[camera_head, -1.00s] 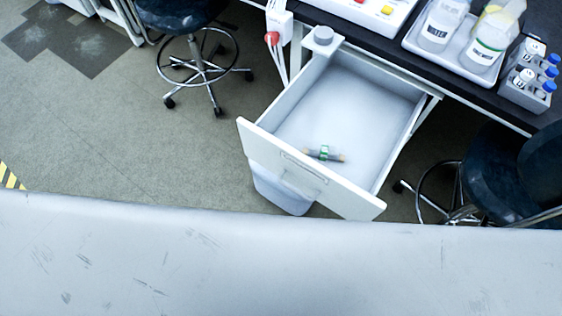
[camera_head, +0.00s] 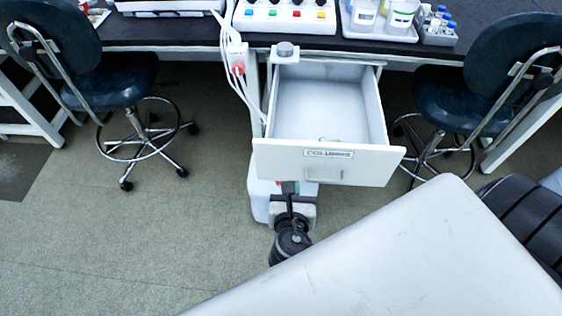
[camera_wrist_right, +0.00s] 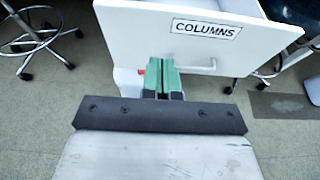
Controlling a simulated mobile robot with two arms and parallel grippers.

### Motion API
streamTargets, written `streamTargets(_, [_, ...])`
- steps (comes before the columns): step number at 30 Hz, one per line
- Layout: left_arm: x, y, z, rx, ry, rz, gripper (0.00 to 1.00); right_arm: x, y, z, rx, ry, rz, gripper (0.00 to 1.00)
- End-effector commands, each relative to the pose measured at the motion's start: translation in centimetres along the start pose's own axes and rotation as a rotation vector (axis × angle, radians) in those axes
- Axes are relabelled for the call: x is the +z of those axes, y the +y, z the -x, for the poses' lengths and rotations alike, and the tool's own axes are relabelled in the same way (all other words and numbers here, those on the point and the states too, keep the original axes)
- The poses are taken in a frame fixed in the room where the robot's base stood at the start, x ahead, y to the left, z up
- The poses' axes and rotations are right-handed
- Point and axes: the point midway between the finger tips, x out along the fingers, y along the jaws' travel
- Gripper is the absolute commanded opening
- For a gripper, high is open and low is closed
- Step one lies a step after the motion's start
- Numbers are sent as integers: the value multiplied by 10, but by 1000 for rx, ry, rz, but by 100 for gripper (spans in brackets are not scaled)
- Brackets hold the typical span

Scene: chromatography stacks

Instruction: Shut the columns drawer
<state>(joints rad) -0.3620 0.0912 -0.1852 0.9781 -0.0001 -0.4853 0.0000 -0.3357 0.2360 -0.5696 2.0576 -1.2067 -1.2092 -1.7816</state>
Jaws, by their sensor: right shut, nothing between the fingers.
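The columns drawer (camera_head: 335,165) stands pulled out under the bench, with a white front and a "COLUMNS" label. Its front also fills the top of the right wrist view (camera_wrist_right: 145,30). Its handle (camera_head: 323,175) is a thin metal bar, which also shows in the right wrist view (camera_wrist_right: 203,70). My right gripper (camera_head: 289,187) is shut and empty, at the lower left part of the drawer front, left of the handle. Its green fingertips (camera_wrist_right: 160,72) overlap the front in the right wrist view; I cannot tell whether they touch it. My left gripper is out of view.
Stools stand left (camera_head: 130,85) and right (camera_head: 425,95) of the drawer. A white bin (camera_head: 260,203) is below it. Bottles in a tray (camera_head: 380,32) and a control box (camera_head: 285,18) are on the bench.

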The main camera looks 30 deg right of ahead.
Motion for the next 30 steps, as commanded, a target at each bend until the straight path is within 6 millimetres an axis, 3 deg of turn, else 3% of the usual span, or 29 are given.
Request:
streamTargets(3, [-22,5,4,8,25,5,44,-1,0,-21,-1,-3,0,0])
streamTargets(15, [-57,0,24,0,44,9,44,2,0,-103,-1,-1,-2,0])
streamTargets(21, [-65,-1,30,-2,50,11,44,8,0,-124,1,2,-2,0])
streamTargets(30, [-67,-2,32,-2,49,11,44,10,0,-129,1,4,-2,0])
